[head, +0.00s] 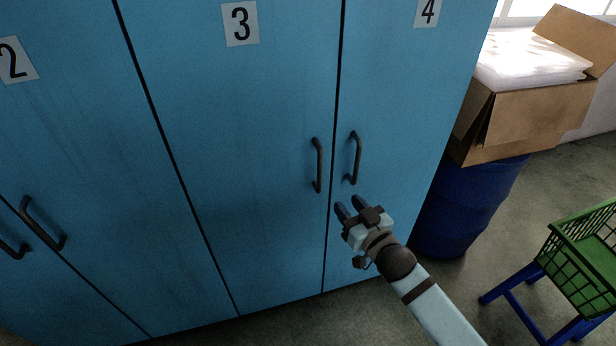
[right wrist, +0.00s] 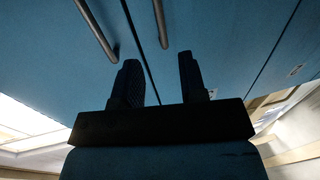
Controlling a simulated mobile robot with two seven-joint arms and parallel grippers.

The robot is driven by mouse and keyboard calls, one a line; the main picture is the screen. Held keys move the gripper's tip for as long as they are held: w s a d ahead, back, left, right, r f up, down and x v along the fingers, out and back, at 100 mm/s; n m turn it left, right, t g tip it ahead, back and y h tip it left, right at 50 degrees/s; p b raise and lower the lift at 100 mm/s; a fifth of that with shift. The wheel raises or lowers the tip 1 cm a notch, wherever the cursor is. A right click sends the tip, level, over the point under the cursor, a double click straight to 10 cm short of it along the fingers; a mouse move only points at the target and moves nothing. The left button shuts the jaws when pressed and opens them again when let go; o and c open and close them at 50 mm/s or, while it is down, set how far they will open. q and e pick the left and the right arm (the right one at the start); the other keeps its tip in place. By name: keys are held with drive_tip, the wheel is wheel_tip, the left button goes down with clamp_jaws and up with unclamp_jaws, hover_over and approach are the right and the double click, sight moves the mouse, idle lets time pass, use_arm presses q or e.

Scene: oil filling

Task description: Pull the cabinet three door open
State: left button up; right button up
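The cabinet three door (head: 230,130) is blue with a white "3" label (head: 240,22) and is shut. Its dark vertical handle (head: 318,165) is near its right edge. The cabinet four handle (head: 354,158) is just to the right, across the door gap. My right gripper (head: 349,205) is open and empty, a little below the two handles, in front of the cabinet four door (head: 395,100). In the right wrist view, my gripper's two fingers (right wrist: 160,82) are apart, with two handle bars (right wrist: 161,24) beyond them and nothing between them. My left gripper is not in view.
Cabinet two (head: 60,130) is at the left. A blue barrel (head: 465,205) carrying an open cardboard box (head: 535,115) stands right of the cabinet. A green basket (head: 585,255) on a blue stand is at the lower right. The floor (head: 440,280) between shows clear.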

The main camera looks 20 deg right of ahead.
sight(321, 172)
drive_tip(key=x, duration=1.3)
drive_tip(key=shift+w, duration=0.35)
clamp_jaws()
